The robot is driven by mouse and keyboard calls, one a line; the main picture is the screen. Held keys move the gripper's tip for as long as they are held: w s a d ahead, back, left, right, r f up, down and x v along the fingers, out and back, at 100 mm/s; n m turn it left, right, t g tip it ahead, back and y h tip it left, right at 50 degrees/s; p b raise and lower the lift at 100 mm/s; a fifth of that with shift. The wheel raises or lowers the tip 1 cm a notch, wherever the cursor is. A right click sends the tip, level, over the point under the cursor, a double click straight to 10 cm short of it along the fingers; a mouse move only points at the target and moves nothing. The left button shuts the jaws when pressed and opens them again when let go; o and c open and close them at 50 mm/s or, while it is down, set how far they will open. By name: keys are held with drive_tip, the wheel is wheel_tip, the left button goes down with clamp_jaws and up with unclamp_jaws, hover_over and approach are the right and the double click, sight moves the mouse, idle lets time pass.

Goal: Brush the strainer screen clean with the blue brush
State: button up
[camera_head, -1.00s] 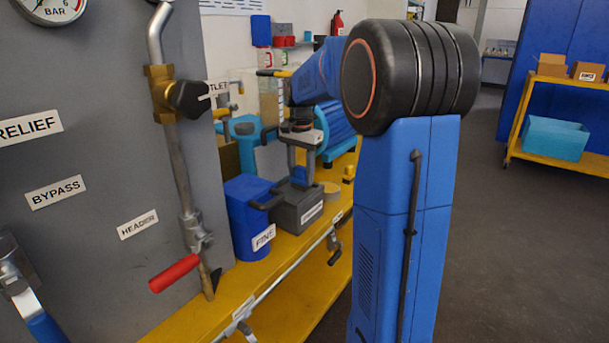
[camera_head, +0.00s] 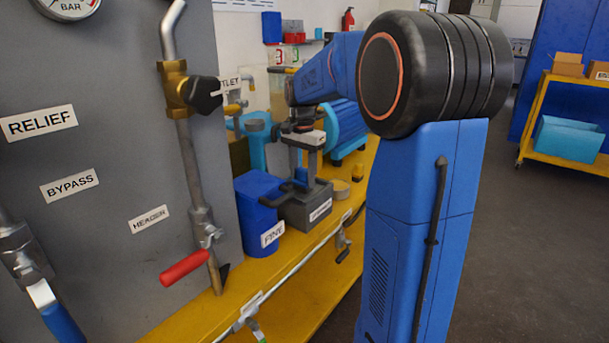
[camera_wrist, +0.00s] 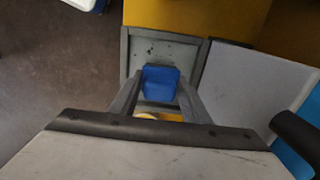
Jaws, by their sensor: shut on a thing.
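My gripper (camera_wrist: 158,98) is shut on the blue brush (camera_wrist: 161,82), whose blue block shows between the fingers in the wrist view. Just beyond it is a grey, dark-rimmed panel with dark specks (camera_wrist: 190,54), which looks like the strainer screen. I cannot tell whether the brush touches it. In the head view my gripper (camera_head: 302,160) points down over a dark grey box (camera_head: 306,207) on the yellow bench. The brush is hard to make out there, and the screen cannot be told apart from the box.
A blue bin labelled FINE (camera_head: 257,215) stands left of the box. A yellow disc (camera_head: 340,187) lies to its right, with a blue motor (camera_head: 345,128) behind. A pipe with a red-handled valve (camera_head: 185,268) rises at the left. Open floor (camera_head: 500,230) lies right.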

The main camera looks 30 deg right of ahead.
drive_tip(key=shift+s+a+f, duration=0.1)
drive_tip(key=shift+s+a, duration=0.25)
drive_tip(key=shift+a, duration=0.5)
drive_tip(key=shift+s+a, duration=0.3)
drive_tip(key=shift+a, duration=0.55)
drive_tip(key=shift+d, duration=0.1)
drive_tip(key=shift+w+d, duration=0.35)
drive_tip(key=shift+d, duration=0.5)
drive_tip(key=shift+w+d, duration=0.3)
drive_tip(key=shift+d, duration=0.5)
drive_tip(key=shift+w+d, duration=0.35)
drive_tip(key=shift+d, duration=0.55)
drive_tip(key=shift+w+d, duration=0.3)
drive_tip(key=shift+d, duration=0.55)
drive_tip(key=shift+f, duration=0.1)
